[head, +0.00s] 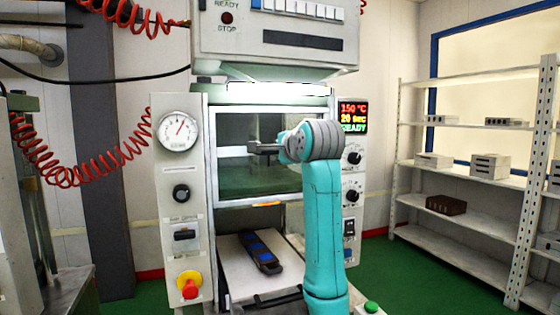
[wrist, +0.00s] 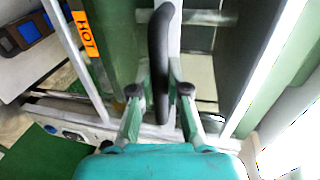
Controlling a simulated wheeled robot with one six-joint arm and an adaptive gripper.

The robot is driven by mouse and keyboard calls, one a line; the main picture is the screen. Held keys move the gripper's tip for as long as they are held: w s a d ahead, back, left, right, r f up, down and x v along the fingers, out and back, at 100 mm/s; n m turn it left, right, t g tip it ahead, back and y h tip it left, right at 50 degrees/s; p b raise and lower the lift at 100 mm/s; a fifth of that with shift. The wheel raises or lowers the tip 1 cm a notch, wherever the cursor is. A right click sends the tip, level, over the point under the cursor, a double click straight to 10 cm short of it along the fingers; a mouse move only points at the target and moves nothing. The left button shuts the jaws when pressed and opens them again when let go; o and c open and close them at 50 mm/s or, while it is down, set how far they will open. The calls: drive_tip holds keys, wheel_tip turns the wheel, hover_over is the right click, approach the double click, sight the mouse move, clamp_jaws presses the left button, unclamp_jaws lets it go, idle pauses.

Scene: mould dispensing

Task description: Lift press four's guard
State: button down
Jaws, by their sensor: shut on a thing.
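The press guard (head: 228,172) is a clear panel in a pale frame on the press in front of me. An orange label (head: 267,204) is at its lower edge, and an orange HOT label (wrist: 89,35) shows in the wrist view. Below that edge is an open gap. The guard's dark handle (head: 262,148) sticks out towards me; in the wrist view it is a black bar (wrist: 161,40). My gripper (wrist: 160,92) has a finger on each side of this bar and is shut on it. In the head view my teal arm hides most of the gripper and part of the guard.
A black and blue mould (head: 259,252) lies on the pale bed (head: 240,285) under the guard. Left of it is a panel with a gauge (head: 179,131) and a red emergency button (head: 190,285). A lit display (head: 354,116) reads READY. Shelves (head: 470,160) stand at right.

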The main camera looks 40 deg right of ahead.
drive_tip(key=shift+r, duration=0.1)
drive_tip(key=c, duration=1.1)
unclamp_jaws()
drive_tip(key=shift+c, duration=0.2)
drive_tip(key=shift+s, duration=0.1)
drive_tip(key=v, duration=1.2)
